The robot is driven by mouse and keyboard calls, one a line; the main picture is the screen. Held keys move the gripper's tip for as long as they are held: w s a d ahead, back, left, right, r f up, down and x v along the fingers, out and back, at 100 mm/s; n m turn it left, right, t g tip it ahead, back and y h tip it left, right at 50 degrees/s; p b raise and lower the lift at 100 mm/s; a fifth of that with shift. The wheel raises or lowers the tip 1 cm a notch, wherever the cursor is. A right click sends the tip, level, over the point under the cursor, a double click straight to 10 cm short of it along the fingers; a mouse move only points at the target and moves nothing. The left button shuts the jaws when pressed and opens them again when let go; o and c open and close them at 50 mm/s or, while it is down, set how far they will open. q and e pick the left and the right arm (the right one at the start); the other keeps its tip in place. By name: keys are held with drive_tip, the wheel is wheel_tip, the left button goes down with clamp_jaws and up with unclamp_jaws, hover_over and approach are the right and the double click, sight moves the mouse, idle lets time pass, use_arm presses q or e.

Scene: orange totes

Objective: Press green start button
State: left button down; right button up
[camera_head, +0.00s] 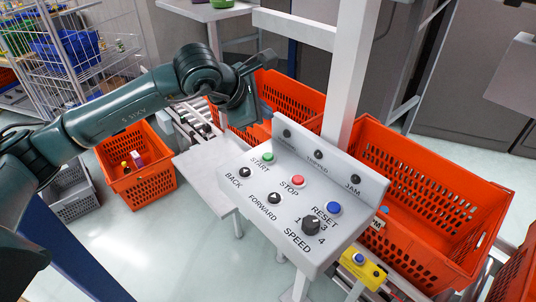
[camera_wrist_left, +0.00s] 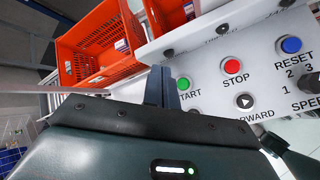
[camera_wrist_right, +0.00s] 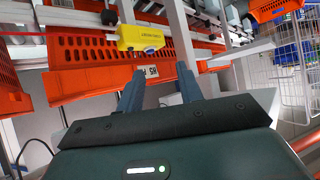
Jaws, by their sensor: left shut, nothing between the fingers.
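The green start button (camera_head: 267,157) sits at the upper left of the white control panel (camera_head: 225,190), above the word START. In the left wrist view the green button (camera_wrist_left: 183,83) is just right of my left fingertips. My left gripper (camera_head: 244,105) is behind and above the panel's left end in the head view. Its fingers (camera_wrist_left: 164,86) are shut together and empty, and a gap to the button shows. My right gripper (camera_wrist_right: 160,85) is open and empty in the right wrist view, facing an orange tote and a yellow box. It is not seen in the head view.
The panel also has a red stop button (camera_head: 297,180), a blue reset button (camera_head: 333,208), a black speed knob (camera_head: 310,225) and several black buttons. A white post (camera_head: 347,75) rises behind it. Orange totes (camera_head: 430,190) stand around it. A yellow box (camera_head: 360,268) is below.

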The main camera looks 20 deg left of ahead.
use_arm(q)
drive_tip(key=shift+f, duration=0.15)
drive_tip(key=b, duration=0.4)
hover_over(264, 158)
wheel_tip(264, 158, down, 8)
drive_tip(key=shift+r, duration=0.25)
drive_tip(key=shift+f, duration=0.35)
drive_tip(key=shift+f+b, duration=0.2)
drive_tip(key=shift+b, duration=0.2)
use_arm(e)
drive_tip(key=shift+w+a+f+y, duration=0.1)
drive_tip(key=shift+a+f+y, duration=0.2)
drive_tip(key=shift+a, duration=0.15)
drive_tip(key=shift+a+f+y, duration=0.2)
drive_tip(key=shift+a+y, duration=0.1)
drive_tip(key=shift+a, duration=0.15)
drive_tip(key=shift+w+d+f, duration=0.1)
drive_tip(key=shift+d, duration=0.05)
drive_tip(key=shift+f, duration=0.1)
